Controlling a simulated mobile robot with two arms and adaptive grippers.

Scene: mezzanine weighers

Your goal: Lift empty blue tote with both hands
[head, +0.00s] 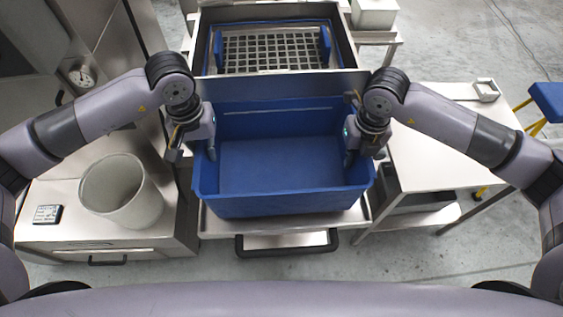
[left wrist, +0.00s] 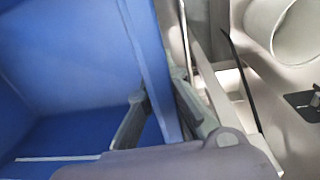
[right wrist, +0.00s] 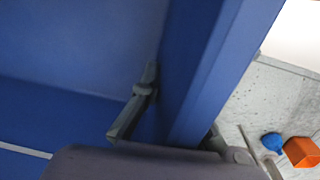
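The blue tote (head: 280,205) is in the middle of the head view, level and empty inside. It is over a steel stand (head: 225,228); I cannot tell whether its base touches the stand. My left gripper (head: 196,150) straddles the tote's left wall, and my right gripper (head: 361,152) straddles the right wall. In the left wrist view one finger is inside the wall and one outside, both appearing to press on it. In the right wrist view the inner finger lies against the tote wall (right wrist: 205,85); the outer finger is mostly hidden behind it.
A steel machine with a grid (head: 272,50) stands directly behind the tote. A white bucket (head: 122,190) sits on a steel cabinet at left. A steel table (head: 440,150) is at right. A black handle (head: 287,248) projects in front of the stand. Floor shows at right.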

